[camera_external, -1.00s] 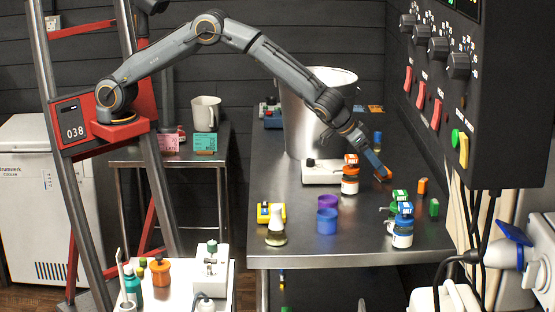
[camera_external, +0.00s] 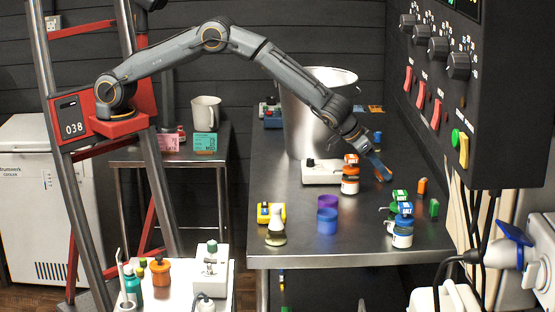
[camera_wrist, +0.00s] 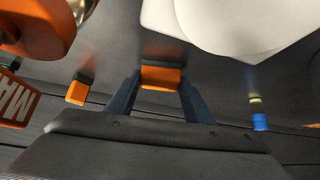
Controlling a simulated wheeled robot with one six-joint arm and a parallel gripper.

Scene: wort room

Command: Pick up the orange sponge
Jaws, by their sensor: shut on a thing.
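In the external view my gripper (camera_external: 387,178) reaches down to the right part of the steel table. The sponge is mostly hidden behind the fingers there. I cannot tell whether it still touches the table.
The steel table (camera_external: 290,205) holds an orange-capped bottle (camera_external: 350,184) left of my gripper and a white device (camera_external: 320,172). A second orange block (camera_external: 422,187) stands to the right, beside green-topped items. A large metal pot (camera_external: 312,115) stands behind. The control panel (camera_external: 480,110) overhangs at right.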

